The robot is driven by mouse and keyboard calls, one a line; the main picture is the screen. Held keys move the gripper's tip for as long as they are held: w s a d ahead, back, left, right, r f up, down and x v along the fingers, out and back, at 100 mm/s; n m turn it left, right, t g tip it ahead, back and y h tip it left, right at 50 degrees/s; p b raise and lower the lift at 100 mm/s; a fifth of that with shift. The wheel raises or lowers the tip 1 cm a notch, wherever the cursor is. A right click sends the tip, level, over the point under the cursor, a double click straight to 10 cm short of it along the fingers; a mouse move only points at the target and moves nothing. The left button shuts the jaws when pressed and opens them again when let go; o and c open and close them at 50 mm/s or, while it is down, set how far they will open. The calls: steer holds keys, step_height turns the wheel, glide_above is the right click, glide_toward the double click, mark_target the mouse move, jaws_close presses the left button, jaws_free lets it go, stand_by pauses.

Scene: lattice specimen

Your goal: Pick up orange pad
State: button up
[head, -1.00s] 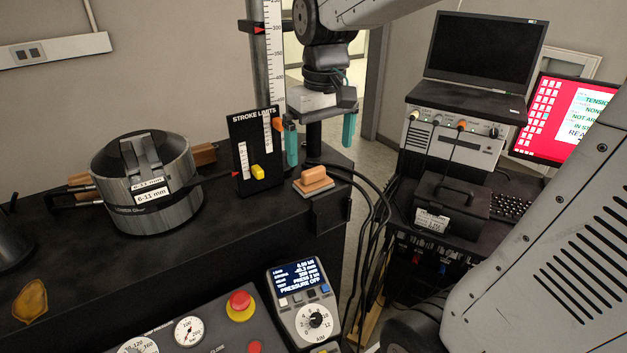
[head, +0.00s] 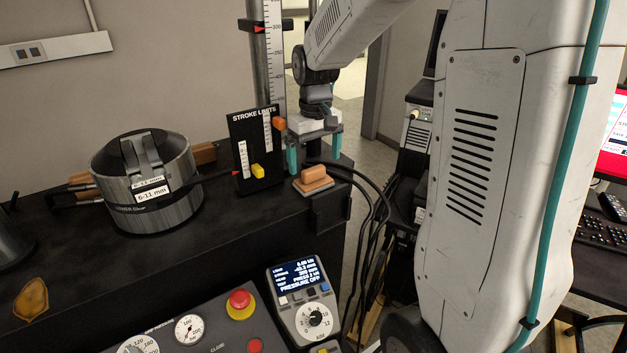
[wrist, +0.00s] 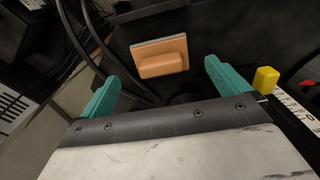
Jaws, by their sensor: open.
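The orange pad (head: 314,181) is a block-shaped orange grip on a thin grey plate. It lies on the black bench top near its right end, beside the stroke limits panel. In the wrist view the pad (wrist: 160,56) shows beyond the fingertips, about centred between the two teal fingers of my gripper (wrist: 160,75). The fingers do not appear to touch it.
The black stroke limits panel (head: 257,150) with a yellow slider (head: 257,171) stands left of the pad. Black cables (head: 372,205) run over the bench edge on its right. A large metal cylinder (head: 147,190) stands at left. A control panel (head: 215,320) is in front.

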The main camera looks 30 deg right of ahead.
mark_target(315, 169)
step_height(315, 169, down, 5)
steer(key=shift+f, duration=0.1)
steer(key=c, duration=1)
